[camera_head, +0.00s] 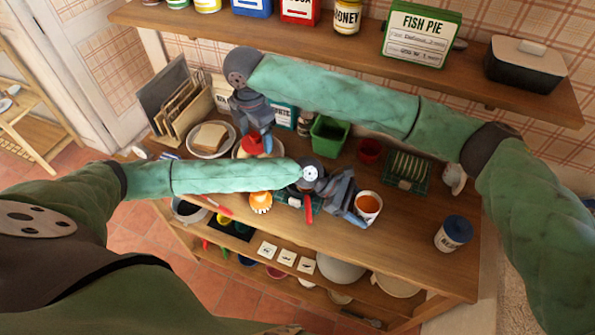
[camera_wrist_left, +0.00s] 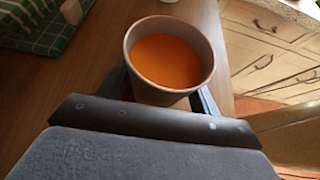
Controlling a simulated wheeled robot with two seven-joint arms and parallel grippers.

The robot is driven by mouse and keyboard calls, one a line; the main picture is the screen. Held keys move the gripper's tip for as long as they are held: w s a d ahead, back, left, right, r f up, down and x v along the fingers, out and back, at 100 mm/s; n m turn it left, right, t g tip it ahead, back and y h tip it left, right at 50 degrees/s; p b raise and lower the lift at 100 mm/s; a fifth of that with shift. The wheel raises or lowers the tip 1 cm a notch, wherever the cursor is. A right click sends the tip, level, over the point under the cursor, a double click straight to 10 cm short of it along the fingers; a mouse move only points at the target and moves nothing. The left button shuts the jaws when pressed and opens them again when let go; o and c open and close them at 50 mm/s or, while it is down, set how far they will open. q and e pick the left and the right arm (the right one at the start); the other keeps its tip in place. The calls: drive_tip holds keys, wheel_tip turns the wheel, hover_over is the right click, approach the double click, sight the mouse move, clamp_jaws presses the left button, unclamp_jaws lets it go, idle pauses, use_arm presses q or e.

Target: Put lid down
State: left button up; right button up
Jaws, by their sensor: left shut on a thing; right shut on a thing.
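A cup (camera_head: 368,203) of orange liquid is at the front right of the wooden counter. My left gripper (camera_head: 355,207) is shut around it. The cup (camera_wrist_left: 168,58) stands upright between the fingers in the left wrist view, open at the top. My right gripper (camera_head: 262,141) reaches down at the back left and is shut on a small red object (camera_head: 251,145), partly hidden by the fingers. It may be the lid; I cannot tell for sure. It is over or touching a pale round dish (camera_head: 240,153). I cannot tell which.
A plate with bread (camera_head: 210,138) lies left of the right gripper. A green bin (camera_head: 328,134), a red cup (camera_head: 370,151) and a green rack (camera_head: 407,170) stand behind. A blue-capped jar (camera_head: 454,233) stands at right. An orange item (camera_head: 261,202) is near the front edge.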

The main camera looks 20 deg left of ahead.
drive_tip(key=a, duration=0.3)
drive_tip(key=shift+s+a+f, duration=0.1)
drive_tip(key=shift+s+a, duration=0.15)
drive_tip(key=shift+a, duration=0.15)
drive_tip(key=w+d+f+m, duration=0.1)
drive_tip(key=w+f, duration=0.2)
drive_tip(key=w+d+f+m, duration=0.1)
drive_tip(key=w+d+f, duration=0.1)
drive_tip(key=w+f, duration=0.1)
drive_tip(key=w+d+f+m, duration=0.1)
drive_tip(key=w+d+f, duration=0.1)
drive_tip(key=w+f, duration=0.2)
drive_tip(key=shift+d+f, duration=0.15)
drive_tip(key=shift+f, duration=0.4)
drive_tip(key=shift+w+d+f, duration=0.5)
drive_tip(key=shift+d+f, duration=0.15)
drive_tip(key=shift+d, duration=2.35)
drive_tip(key=shift+w+d+f, duration=0.5)
drive_tip(key=shift+d+f, duration=0.1)
drive_tip(key=shift+d, duration=2.4)
drive_tip(key=shift+w+d+f, duration=0.5)
drive_tip(key=shift+d+f, duration=0.15)
drive_tip(key=shift+d, duration=2.35)
drive_tip(key=shift+f, duration=0.2)
drive_tip(key=o, duration=1)
drive_tip(key=shift+c, duration=0.2)
drive_tip(key=shift+r, duration=0.1)
